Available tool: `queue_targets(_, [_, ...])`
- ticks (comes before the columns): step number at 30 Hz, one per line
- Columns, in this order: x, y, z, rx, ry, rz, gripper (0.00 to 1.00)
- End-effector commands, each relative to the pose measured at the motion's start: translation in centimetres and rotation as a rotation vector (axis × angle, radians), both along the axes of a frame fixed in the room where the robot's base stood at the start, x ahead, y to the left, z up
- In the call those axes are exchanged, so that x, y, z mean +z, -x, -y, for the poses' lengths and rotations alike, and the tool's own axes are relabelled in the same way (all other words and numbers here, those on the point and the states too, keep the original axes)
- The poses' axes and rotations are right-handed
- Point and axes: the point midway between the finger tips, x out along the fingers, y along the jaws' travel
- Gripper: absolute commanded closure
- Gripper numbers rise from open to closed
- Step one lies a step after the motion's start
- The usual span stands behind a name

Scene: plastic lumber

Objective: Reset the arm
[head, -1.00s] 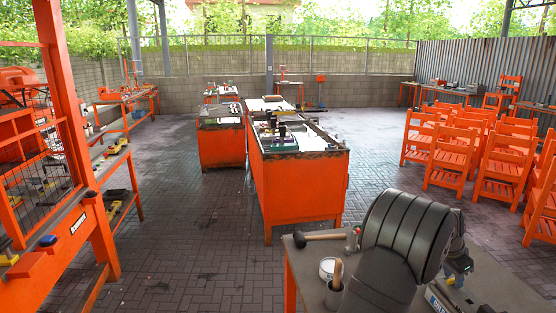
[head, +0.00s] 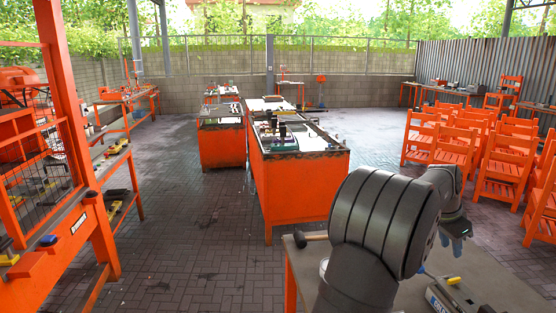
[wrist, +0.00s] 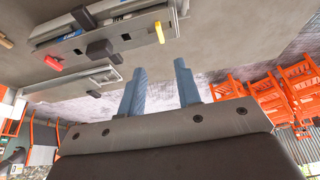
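My gripper (wrist: 160,88) shows in the wrist view as two blue-grey fingers standing apart with nothing between them. In the head view my gripper (head: 457,238) is at the end of my dark grey arm, raised above the right part of the grey-topped workbench (head: 500,290). My arm covers much of the left part of that bench.
A mallet (head: 310,237) lies at the bench's left edge, partly behind my arm. A grey tool with a yellow tip (head: 453,281) lies on the bench. Orange chairs (head: 490,160) stand beyond it at right. An orange cabinet bench (head: 300,185) stands ahead.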

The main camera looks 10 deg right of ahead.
Motion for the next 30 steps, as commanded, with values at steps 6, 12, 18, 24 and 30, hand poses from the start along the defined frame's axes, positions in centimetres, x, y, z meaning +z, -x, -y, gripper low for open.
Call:
queue_targets(6, [4.2,0.0,-1.7,0.001,0.003,0.002,0.69])
queue_targets(12, [0.1,0.0,-0.1,-0.001,-0.003,-0.002,0.69])
queue_targets(18, [-3.7,0.0,1.5,-0.002,-0.003,-0.002,0.69])
queue_targets(24, [-7.4,0.0,3.0,-0.001,-0.003,-0.002,0.69])
queue_targets(30, [-11.1,0.0,4.6,0.000,-0.002,-0.001,0.69])
